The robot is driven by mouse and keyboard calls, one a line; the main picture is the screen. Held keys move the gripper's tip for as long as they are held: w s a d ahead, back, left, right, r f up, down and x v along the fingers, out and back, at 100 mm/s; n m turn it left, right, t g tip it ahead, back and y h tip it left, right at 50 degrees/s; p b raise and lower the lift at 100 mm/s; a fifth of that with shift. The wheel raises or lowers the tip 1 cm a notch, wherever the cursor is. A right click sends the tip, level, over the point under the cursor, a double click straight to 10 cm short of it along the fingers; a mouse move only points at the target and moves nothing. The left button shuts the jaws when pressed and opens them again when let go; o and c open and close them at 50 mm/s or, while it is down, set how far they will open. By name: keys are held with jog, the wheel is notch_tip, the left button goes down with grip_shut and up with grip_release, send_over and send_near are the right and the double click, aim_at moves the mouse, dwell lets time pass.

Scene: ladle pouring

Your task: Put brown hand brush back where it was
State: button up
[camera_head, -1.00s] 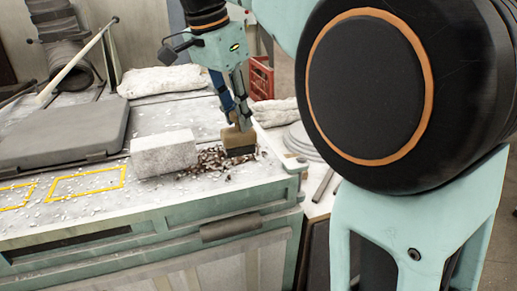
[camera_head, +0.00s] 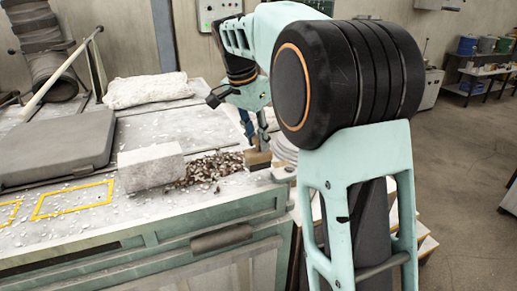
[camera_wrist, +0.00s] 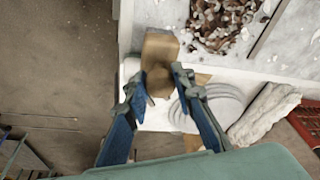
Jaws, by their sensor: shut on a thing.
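My gripper (camera_head: 261,145) is shut on the brown hand brush (camera_head: 257,160) at the right end of the workbench. The brush has a tan block body with a dark underside in the head view. In the wrist view the brush (camera_wrist: 160,50) extends forward from between the fingers of my gripper (camera_wrist: 158,84). Its body shows over the white bench edge there. Whether it touches the bench or hangs just above it, I cannot tell. Two yellow outlines are on the bench at the left; the nearer-to-middle one (camera_head: 72,212) is empty, the other is cut off by the frame.
A pile of brown and white chips (camera_head: 210,168) lies left of the brush. Round grey plates (camera_wrist: 212,108) and a red crate (camera_wrist: 306,128) are off the bench's end.

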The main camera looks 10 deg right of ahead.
aim_at(259, 149)
jog(key=shift+a+x, duration=0.2)
jog(key=shift+x, duration=1.65)
jog(key=shift+f, duration=0.15)
jog(key=shift+s+f, duration=0.1)
jog(key=shift+f, duration=0.05)
jog(key=o, duration=1)
jog(key=v, duration=1.2)
jog(key=shift+r, duration=0.25)
